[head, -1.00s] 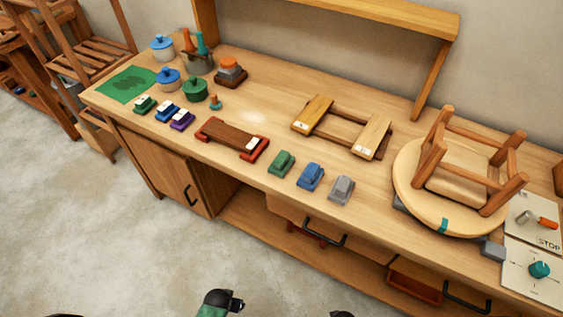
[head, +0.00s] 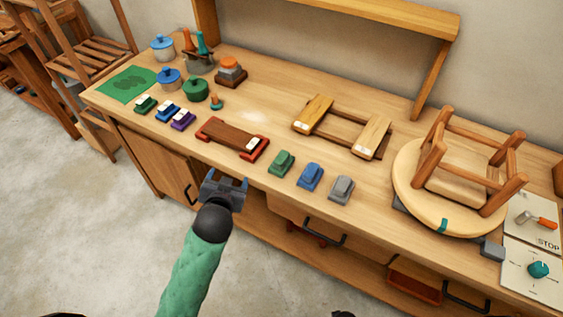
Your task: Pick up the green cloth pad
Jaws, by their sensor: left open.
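A small green pad (head: 281,163) lies near the bench's front edge, left of a similar blue pad (head: 310,176) and grey pad (head: 341,189). Another small green block (head: 145,104) with a white top patch lies further left, near a flat green mat (head: 127,85). I cannot tell cloth from other material at this size. My left gripper (head: 226,179) is open and empty, in front of the bench's front edge. It is left of and nearer than the green pad, apart from it. My right gripper does not show.
A red-ended wooden block (head: 233,139) lies behind my left gripper. A wooden frame with two light slats (head: 343,127) stands behind the pads. An upturned stool (head: 450,190) fills the right side. Drawer handles (head: 325,233) stick out below the bench top.

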